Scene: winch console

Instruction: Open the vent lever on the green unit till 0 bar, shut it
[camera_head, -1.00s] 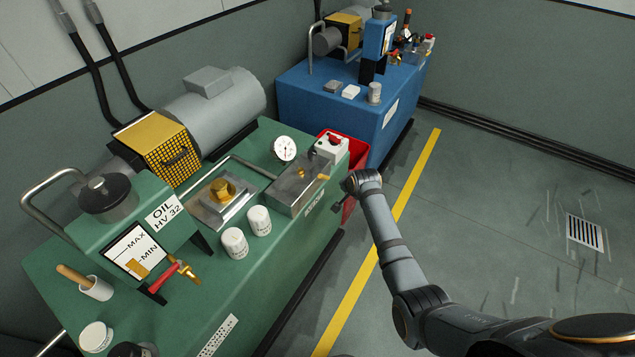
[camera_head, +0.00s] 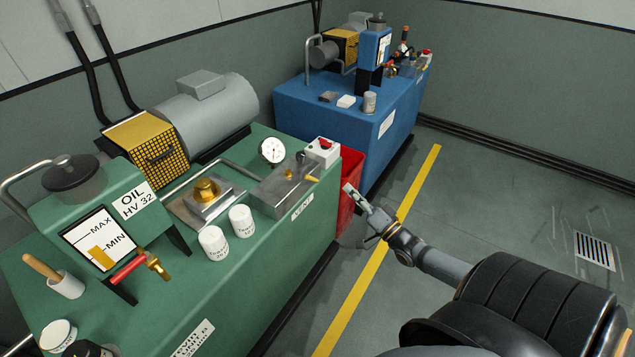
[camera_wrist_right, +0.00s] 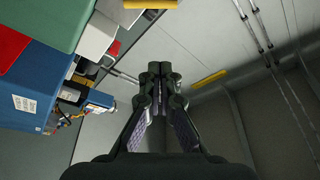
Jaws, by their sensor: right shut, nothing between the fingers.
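The green unit (camera_head: 262,265) stands on the left with its oil tank and motor. On its right end is a grey metal vent block (camera_head: 270,200) above a label reading VENT (camera_head: 302,207). A short lever with a yellow tip (camera_head: 312,179) sticks out of the block toward the right. A white round pressure gauge (camera_head: 272,150) stands behind the block; its needle is too small to read. My right gripper (camera_head: 348,188) is shut and empty, right of the block and apart from the lever. The wrist view shows its closed fingers (camera_wrist_right: 160,72). My left gripper is out of view.
A white box with a red button (camera_head: 323,151) sits at the unit's right end. A red bin (camera_head: 350,175) stands between it and a similar blue unit (camera_head: 365,137). Two white cans (camera_head: 213,243) stand on the green top. The floor right of the yellow line (camera_head: 400,215) is clear.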

